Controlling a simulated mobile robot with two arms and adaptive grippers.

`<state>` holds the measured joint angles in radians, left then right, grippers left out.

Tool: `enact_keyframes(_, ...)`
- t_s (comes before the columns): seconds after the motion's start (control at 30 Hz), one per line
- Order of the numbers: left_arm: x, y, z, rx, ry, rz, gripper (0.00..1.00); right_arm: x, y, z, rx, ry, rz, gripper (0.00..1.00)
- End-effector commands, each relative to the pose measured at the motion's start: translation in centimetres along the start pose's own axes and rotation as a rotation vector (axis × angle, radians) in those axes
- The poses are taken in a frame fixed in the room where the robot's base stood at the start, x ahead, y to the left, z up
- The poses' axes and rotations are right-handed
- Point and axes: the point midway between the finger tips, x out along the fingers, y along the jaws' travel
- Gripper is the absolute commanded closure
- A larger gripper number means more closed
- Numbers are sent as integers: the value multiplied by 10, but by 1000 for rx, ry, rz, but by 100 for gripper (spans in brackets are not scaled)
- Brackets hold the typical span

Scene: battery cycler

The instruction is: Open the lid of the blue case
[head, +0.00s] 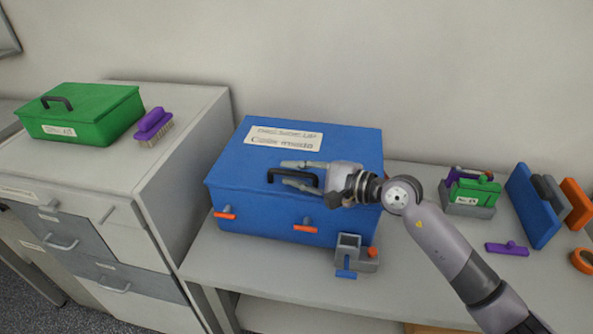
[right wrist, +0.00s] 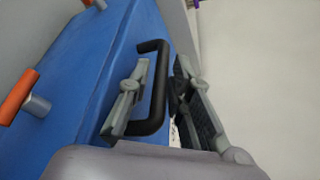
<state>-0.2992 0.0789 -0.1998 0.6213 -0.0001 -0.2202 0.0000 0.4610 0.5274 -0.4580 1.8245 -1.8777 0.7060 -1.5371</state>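The blue case (head: 235,165) stands on the grey bench with its lid (head: 350,145) down. A white label (head: 283,138) lies on the lid, and a black handle (head: 274,177) stands near its front edge. Two orange latches, left (head: 225,215) and right (head: 305,228), show low on the front. My right gripper (head: 283,173) is at the handle, its fingers apart. In the right wrist view the black handle (right wrist: 158,85) lies between the two open fingers (right wrist: 154,92), with gaps visible. My left gripper is out of view.
A grey holder (head: 357,256) stands close to the case's front right corner. A green case (head: 85,115) and purple brush (head: 154,125) sit on the cabinet at left. A green-and-grey item (head: 470,195), blue panel (head: 532,208) and purple tool (head: 507,248) are at right.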

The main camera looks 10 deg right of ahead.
Motion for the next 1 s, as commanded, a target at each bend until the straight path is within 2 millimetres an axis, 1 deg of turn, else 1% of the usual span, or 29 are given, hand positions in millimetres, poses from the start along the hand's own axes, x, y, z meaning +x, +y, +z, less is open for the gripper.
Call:
enact_keyframes(0.2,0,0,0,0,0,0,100,0,0,0,0,0,-1,81)
enact_keyframes(0.5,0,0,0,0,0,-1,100,0,0,0,0,0,-1,100)
enact_keyframes(1.0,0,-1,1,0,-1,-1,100,0,0,0,0,0,0,100)
